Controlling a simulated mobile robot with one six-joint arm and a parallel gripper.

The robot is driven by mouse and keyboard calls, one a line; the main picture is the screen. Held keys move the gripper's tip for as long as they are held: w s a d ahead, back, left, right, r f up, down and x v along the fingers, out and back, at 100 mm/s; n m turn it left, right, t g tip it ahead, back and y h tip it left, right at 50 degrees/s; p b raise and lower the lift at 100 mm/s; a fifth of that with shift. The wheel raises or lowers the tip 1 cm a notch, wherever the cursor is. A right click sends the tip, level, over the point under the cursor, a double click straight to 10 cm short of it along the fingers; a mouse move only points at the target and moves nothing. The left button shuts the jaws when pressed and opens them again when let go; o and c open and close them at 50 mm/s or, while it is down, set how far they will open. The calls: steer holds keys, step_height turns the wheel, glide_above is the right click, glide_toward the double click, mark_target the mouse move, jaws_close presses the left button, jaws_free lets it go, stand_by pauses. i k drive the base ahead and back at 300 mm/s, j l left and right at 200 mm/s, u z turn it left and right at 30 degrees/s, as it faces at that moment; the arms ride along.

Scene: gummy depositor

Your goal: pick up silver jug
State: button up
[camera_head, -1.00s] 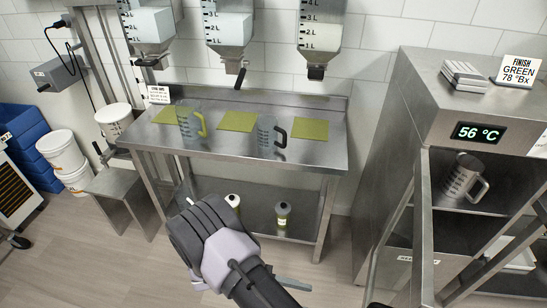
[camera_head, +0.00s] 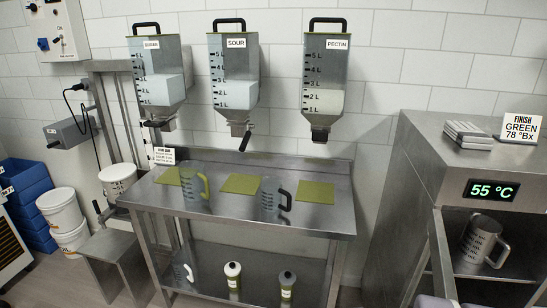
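The silver jug (camera_head: 482,243) is a metal jug with dark scale marks and a handle on its right side. It stands upright, slightly cut into shadow, inside the open steel cabinet (camera_head: 420,165) at the right. A grey-purple piece at the bottom edge, left of the cabinet opening, looks like part of my arm. I cannot see how far my gripper is from the jug.
The cabinet's open door (camera_head: 446,262) stands at the left of its opening. A steel table (camera_head: 235,222) holds a clear jug with a green handle (camera_head: 194,187), a clear jug with a black handle (camera_head: 273,199) and green mats. Three hoppers (camera_head: 236,80) hang above. Buckets (camera_head: 62,212) stand left.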

mark_target(481, 232)
steer(key=k+z, duration=0.1)
steer(key=z, duration=0.95)
